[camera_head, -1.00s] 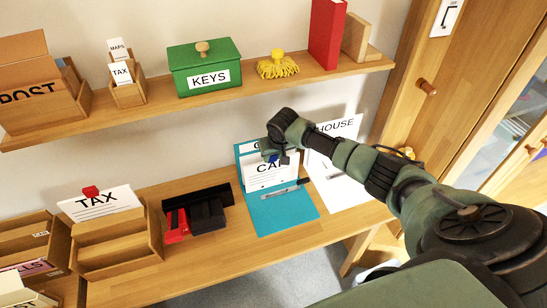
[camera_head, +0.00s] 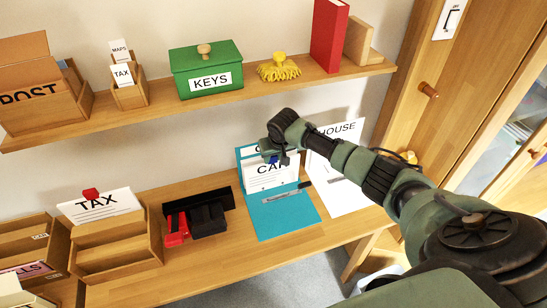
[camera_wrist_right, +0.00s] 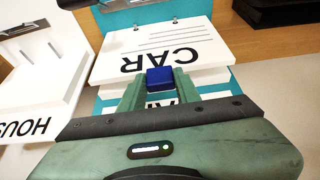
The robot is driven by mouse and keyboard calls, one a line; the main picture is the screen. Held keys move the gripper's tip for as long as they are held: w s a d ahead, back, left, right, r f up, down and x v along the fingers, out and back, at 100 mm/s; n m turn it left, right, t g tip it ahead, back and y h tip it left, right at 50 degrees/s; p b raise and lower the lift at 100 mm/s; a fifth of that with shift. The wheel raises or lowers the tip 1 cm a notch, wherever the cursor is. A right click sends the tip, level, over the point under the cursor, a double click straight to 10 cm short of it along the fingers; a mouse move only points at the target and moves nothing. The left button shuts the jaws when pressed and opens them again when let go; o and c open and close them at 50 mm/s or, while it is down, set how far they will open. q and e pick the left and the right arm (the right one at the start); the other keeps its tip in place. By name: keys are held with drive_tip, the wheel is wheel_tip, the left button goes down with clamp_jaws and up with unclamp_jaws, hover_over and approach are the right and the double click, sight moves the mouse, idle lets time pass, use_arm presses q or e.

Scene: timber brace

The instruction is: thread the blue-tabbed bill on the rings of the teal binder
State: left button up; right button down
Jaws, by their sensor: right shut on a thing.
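The teal binder (camera_head: 285,215) lies open on the desk, its back cover standing up towards the wall; teal also shows behind the bill in the right wrist view (camera_wrist_right: 150,14). The white bill lettered CAR (camera_head: 265,182) has a blue tab, which shows clearly in the right wrist view (camera_wrist_right: 160,77). My right gripper (camera_head: 277,160) is shut on the blue tab and holds the bill in front of the standing cover. Small marks near the bill's far edge in the right wrist view may be holes or rings; I cannot tell whether the bill is threaded. My left gripper is out of view.
A black and red hole punch (camera_head: 205,218) is to the left. A wooden TAX sorter (camera_head: 115,250) stands farther left. The shelf (camera_head: 220,108) runs above the desk.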

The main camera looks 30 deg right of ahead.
drive_tip(key=shift+w+d+b, duration=0.15)
drive_tip(key=shift+w+b, duration=0.4)
drive_tip(key=shift+w, duration=0.2)
drive_tip(key=c, duration=0.9)
unclamp_jaws()
drive_tip(key=shift+s, duration=0.1)
drive_tip(key=o, duration=0.4)
drive_tip(key=shift+o, duration=0.2)
